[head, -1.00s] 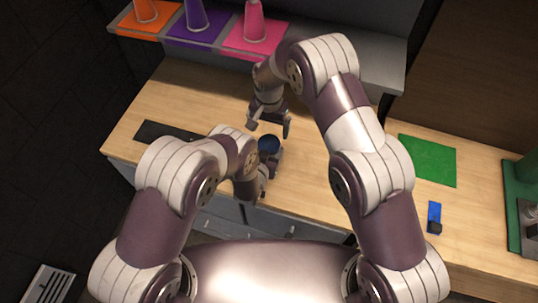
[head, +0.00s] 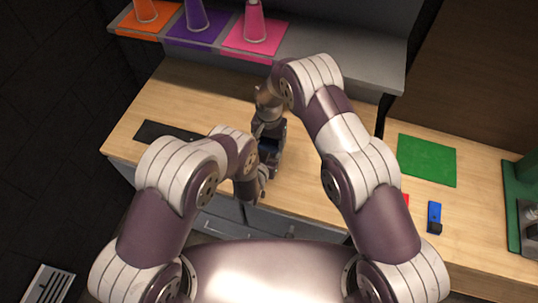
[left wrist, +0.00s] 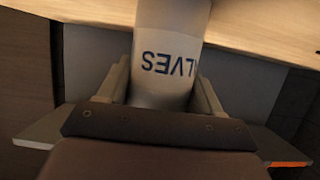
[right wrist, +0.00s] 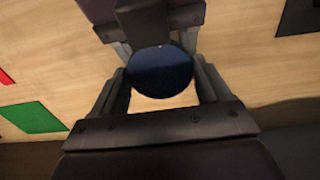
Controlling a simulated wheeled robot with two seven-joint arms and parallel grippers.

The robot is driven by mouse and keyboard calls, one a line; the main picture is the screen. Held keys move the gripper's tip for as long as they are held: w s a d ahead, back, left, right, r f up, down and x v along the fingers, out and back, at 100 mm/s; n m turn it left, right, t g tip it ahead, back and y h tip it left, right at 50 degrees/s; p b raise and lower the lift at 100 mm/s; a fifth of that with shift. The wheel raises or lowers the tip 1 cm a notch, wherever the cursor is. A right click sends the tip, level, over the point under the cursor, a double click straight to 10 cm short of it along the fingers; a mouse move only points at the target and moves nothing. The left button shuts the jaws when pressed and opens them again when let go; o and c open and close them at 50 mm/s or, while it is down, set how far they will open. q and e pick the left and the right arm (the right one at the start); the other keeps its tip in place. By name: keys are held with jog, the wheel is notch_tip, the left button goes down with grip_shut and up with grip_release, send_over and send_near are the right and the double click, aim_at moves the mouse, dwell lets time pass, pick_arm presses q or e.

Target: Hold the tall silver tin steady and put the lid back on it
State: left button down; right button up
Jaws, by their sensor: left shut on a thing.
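The silver tin (left wrist: 165,45), with dark blue lettering on its side, stands between the fingers of my left gripper in the left wrist view. My left gripper (left wrist: 163,80) is shut on it. In the right wrist view a round dark blue lid (right wrist: 161,71) is seen from above, in line with the tin. Fingers of my right gripper (right wrist: 161,80) lie on both sides of the lid; whether they press on it I cannot tell. In the head view my right gripper (head: 270,140) hides most of the tin's top. The lid's seating on the rim is hidden.
The wooden worktop (head: 200,100) is mostly bare around the tin. A dark flat strip (head: 165,131) lies at left. A green mat (head: 427,160), a blue object (head: 434,217) and a red patch (head: 405,198) are at right. A shelf (head: 340,55) with coloured cones overhangs the back.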

jog(key=m, duration=0.5)
jog(key=shift+c, duration=0.2)
jog(key=o, duration=1.1)
jog(key=shift+o, duration=0.2)
notch_tip(320, 180, up, 12)
pick_arm(q)
jog(key=shift+c, duration=0.5)
grip_release()
jog(key=b+v, duration=0.2)
jog(key=v, duration=1)
jog(key=shift+s, duration=0.35)
pick_arm(e)
notch_tip(320, 180, down, 2)
jog(key=shift+f, duration=0.25)
